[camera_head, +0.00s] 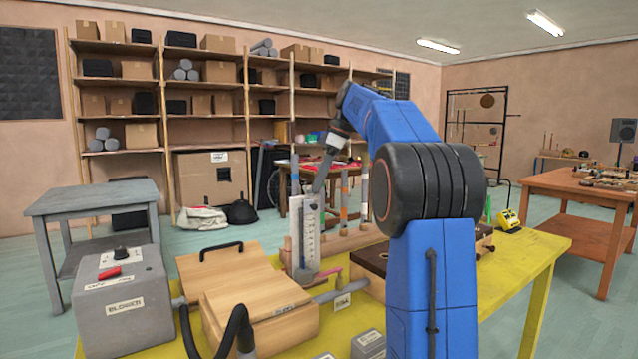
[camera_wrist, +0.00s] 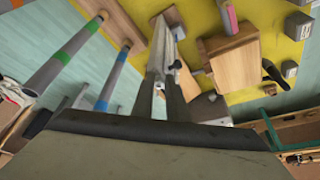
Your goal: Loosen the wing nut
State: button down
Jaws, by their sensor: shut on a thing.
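My gripper (camera_head: 320,186) reaches down from the left end of my blue arm to the top of an upright white scale panel (camera_head: 308,235) with dark markings. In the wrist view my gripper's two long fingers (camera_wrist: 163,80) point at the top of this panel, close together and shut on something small. A small dark piece (camera_wrist: 177,66) shows beside the right fingertip; it may be part of the wing nut. The wing nut cannot be made out clearly, as the fingers cover that spot.
A yellow table (camera_head: 537,282) carries the panel. A wooden box (camera_head: 233,272) and a grey blower box (camera_head: 125,308) with a black hose stand at its left. Upright banded tubes (camera_head: 364,192) stand close to the panel's right.

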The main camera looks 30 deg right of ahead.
dwell(0.3)
jog(key=shift+w+d+n+g+y, duration=0.15)
jog(key=shift+n+g, duration=0.1)
jog(key=shift+n, duration=0.5)
jog(key=shift+w+n+g+y, duration=0.1)
jog(key=shift+w+n+g, duration=0.1)
jog(key=shift+n, duration=0.5)
jog(key=shift+w+d+n+g+y, duration=0.15)
jog(key=shift+n+g, duration=0.1)
jog(key=shift+n, duration=0.5)
jog(key=c, duration=1.7)
grip_release()
jog(key=shift+o, duration=0.2)
jog(key=shift+a, duration=0.1)
